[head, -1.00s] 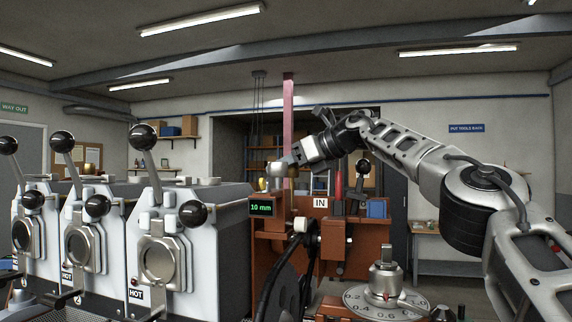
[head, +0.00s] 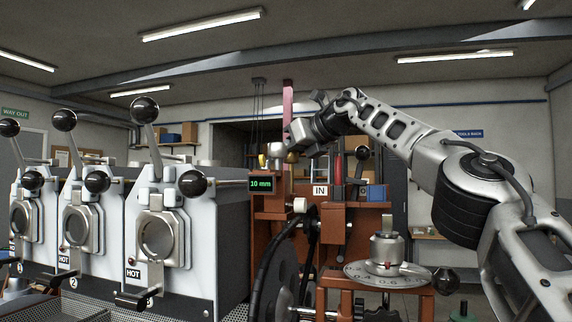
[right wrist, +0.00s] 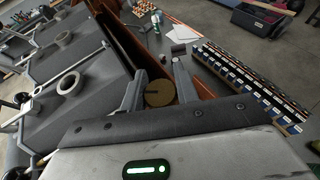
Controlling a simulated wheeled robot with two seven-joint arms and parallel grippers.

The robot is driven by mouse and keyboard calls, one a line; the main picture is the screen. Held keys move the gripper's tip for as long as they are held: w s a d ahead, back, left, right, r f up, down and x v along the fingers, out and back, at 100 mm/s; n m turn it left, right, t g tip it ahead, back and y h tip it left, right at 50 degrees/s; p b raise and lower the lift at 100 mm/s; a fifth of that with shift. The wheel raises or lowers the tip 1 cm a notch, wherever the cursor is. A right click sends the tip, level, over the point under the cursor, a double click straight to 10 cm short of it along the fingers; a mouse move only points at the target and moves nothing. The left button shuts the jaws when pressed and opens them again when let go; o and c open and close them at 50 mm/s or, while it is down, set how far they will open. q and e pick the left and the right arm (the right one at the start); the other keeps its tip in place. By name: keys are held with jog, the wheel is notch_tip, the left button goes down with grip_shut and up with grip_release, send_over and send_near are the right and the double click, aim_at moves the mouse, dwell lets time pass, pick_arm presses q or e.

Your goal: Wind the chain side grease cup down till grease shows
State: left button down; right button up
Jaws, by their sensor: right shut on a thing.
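In the right wrist view a round brass cap (right wrist: 159,93), seemingly the grease cup, sits between the two fingers of my right gripper (right wrist: 157,92). The fingers are shut on its sides. In the head view my right gripper (head: 291,147) reaches in from the right to the top of the red-brown machine (head: 270,232). From the head, the cap's grip is too small to make out. I cannot see grease on it. My left gripper is not in view.
Several white roasters with black ball levers (head: 145,109) and HOT labels stand at the left. The machine's display (head: 261,184) reads 10 mm. A black wheel (head: 275,280) and a round numbered dial (head: 388,274) stand in front. Blue boxes (head: 376,192) sit at the right.

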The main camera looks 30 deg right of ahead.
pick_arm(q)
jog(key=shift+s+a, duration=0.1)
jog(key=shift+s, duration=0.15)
pick_arm(e)
jog(key=o, duration=1)
jog(key=shift+c, duration=0.2)
pick_arm(q)
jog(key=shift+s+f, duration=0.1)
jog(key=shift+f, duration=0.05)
jog(key=b, duration=0.2)
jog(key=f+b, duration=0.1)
jog(key=b, duration=0.1)
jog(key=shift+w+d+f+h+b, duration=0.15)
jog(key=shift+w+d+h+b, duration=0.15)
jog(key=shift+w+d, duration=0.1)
pick_arm(e)
jog(key=v, duration=1.6)
